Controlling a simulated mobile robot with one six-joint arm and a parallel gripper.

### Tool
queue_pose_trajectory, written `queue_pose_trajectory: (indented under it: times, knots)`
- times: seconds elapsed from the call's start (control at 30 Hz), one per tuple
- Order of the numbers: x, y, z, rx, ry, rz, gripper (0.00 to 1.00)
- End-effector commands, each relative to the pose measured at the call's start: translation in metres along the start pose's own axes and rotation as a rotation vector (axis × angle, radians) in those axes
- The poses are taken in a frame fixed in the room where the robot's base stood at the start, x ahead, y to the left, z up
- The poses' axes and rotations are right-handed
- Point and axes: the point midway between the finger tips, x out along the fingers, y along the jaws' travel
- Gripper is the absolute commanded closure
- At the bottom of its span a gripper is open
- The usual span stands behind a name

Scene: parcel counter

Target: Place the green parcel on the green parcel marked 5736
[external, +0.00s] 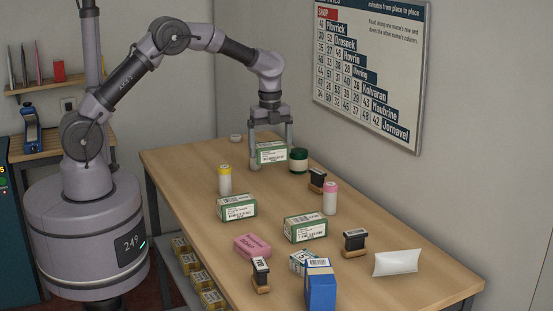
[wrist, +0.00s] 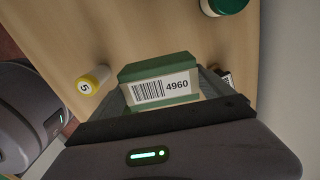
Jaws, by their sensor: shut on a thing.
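My gripper (external: 271,150) is shut on a green parcel (external: 271,153) at the far part of the counter. In the wrist view this parcel (wrist: 160,72) carries a white label with a barcode and the number 4960. I cannot tell whether it touches the counter. Two similar green parcels with white labels sit on the counter: one at left (external: 236,207) and one nearer the middle (external: 305,228). Their numbers are too small to read, so I cannot tell which is 5736.
A yellow-capped bottle (external: 225,180), a dark green jar (external: 298,160), a pink-capped bottle (external: 330,198) and several stamps (external: 355,243) stand around the parcels.

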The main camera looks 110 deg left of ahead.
Motion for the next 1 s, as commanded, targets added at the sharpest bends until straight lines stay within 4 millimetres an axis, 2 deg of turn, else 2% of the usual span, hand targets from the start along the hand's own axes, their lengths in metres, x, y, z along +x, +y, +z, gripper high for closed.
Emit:
queue_pose_trajectory:
  times: [0.03, 0.17, 0.27, 0.37, 0.47, 0.6, 0.7, 0.8, 0.87, 0.93, 1.0]
  knots:
    - [-0.006, 0.0, 0.0, 0.001, 0.0, 0.0, 0.59]
    - [-0.008, 0.002, -0.006, 0.0, 0.0, 0.002, 0.59]
    - [-0.009, 0.009, -0.03, -0.006, 0.002, 0.003, 0.59]
    - [-0.011, 0.024, -0.069, -0.017, 0.002, 0.005, 0.59]
    - [-0.012, 0.048, -0.115, -0.035, 0.002, 0.006, 0.59]
    - [-0.014, 0.099, -0.178, -0.061, 0.001, 0.005, 0.59]
    - [-0.014, 0.138, -0.211, -0.079, 0.0, 0.003, 0.59]
    - [-0.013, 0.167, -0.23, -0.092, 0.0, 0.001, 0.59]
    - [-0.012, 0.177, -0.235, -0.097, -0.001, 0.001, 0.59]
    - [-0.01, 0.179, -0.24, -0.101, -0.001, 0.001, 0.59]
    - [-0.007, 0.167, -0.247, -0.103, 0.0, 0.0, 0.59]
